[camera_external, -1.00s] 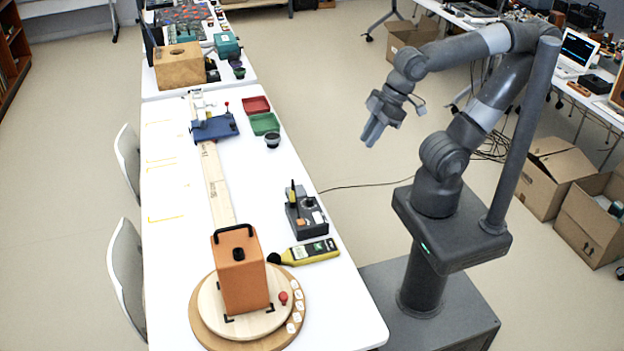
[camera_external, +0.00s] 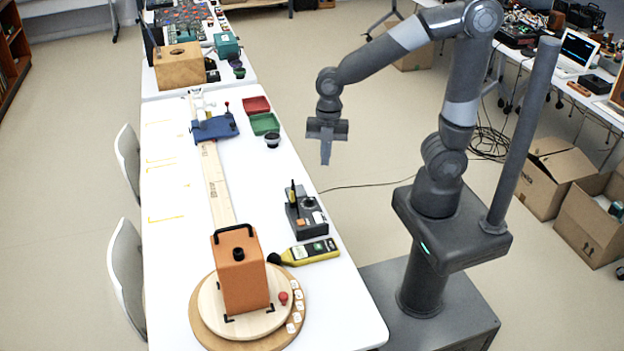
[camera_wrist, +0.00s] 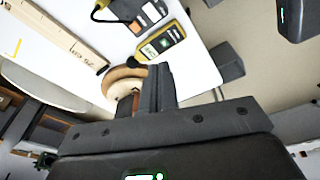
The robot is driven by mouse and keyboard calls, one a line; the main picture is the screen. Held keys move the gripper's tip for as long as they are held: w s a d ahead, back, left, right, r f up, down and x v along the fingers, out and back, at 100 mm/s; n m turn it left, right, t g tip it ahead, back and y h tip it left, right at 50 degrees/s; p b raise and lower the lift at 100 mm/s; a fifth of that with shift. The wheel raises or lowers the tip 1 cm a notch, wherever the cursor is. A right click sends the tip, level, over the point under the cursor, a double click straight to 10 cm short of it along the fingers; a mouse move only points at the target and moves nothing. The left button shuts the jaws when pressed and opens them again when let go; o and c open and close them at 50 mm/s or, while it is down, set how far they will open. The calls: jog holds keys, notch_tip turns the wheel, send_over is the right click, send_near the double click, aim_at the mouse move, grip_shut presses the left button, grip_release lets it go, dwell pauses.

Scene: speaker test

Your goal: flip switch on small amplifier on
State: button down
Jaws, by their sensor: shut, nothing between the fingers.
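A yellow sound meter (camera_external: 310,251) with a black tip lies just in front of the amplifier. An orange speaker box (camera_external: 240,275) stands on a round wooden turntable (camera_external: 205,322). Green (camera_external: 264,123) and red trays and a blue device (camera_external: 215,128) sit farther back.

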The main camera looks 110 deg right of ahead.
jog(key=w+d+f+n+g+y, duration=0.1)
jog(key=w+d+f+n, duration=0.1)
jog(key=d+f+n, duration=0.1)
notch_tip(320, 180, down, 2)
jog(key=shift+d+n, duration=0.25)
jog(key=shift+n, duration=0.45)
send_near(317, 214)
jog(key=x, duration=0.5)
jog(key=shift+w+a+f, duration=0.1)
jog(key=shift+a+f, duration=0.05)
jog(key=shift+a, duration=0.25)
jog(key=shift+f, duration=0.5)
jog(key=shift+d, duration=0.15)
jog(key=shift+d+f+y, duration=0.2)
jog(key=shift+f+y, duration=0.25)
jog(key=shift+y, duration=0.05)
jog(key=shift+a+r, duration=0.1)
jog(key=shift+a, duration=0.05)
jog(key=shift+a+r, duration=0.25)
jog(key=shift+a, duration=0.4)
